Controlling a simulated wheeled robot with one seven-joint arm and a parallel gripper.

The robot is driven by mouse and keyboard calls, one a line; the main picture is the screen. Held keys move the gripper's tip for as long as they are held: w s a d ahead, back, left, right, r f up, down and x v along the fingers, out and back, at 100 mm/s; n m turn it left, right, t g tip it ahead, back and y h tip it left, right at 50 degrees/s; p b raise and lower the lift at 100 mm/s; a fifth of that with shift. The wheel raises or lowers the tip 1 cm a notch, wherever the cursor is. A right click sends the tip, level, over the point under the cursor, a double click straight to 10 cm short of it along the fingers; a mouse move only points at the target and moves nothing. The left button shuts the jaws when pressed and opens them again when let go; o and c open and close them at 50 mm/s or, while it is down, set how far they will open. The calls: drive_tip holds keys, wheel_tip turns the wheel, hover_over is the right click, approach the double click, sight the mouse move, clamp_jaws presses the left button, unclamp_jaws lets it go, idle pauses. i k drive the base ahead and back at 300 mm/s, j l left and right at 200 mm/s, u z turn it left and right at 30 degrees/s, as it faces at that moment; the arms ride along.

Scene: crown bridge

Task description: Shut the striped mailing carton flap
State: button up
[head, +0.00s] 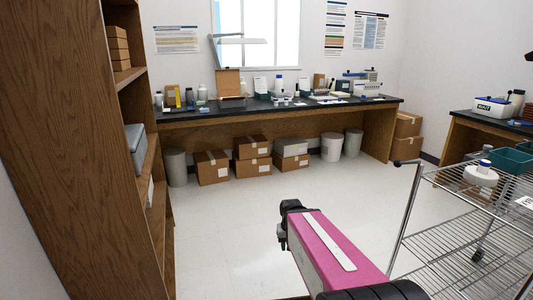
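No carton with clear stripes can be made out in the head view. On the far black-topped bench (370,103) a brown upright panel (229,84) stands behind a low dark shape; whether this is a carton with a raised flap is too small to tell. Several brown cartons with pale tape, such as the left one (212,168), sit on the floor under the bench and look closed. A pink and black part of my arm reaches in from the bottom edge. My gripper cannot be made out.
A wire cart (462,225) stands close on the right, with a white bottle (481,176) on it. A wooden shelf (75,140) fills the left side. Grey bins (176,167) stand under the bench. The pale floor (220,235) between is clear.

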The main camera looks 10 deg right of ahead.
sight(361, 83)
drive_tip(key=i, duration=1.8)
drive_tip(key=i+l+z, duration=0.2)
drive_tip(key=i+z, duration=0.2)
drive_tip(key=i, duration=0.3)
drive_tip(key=i+z, duration=0.4)
drive_tip(key=i, duration=0.25)
drive_tip(key=i+j+z, duration=0.4)
drive_tip(key=i, duration=0.3)
drive_tip(key=l, duration=0.1)
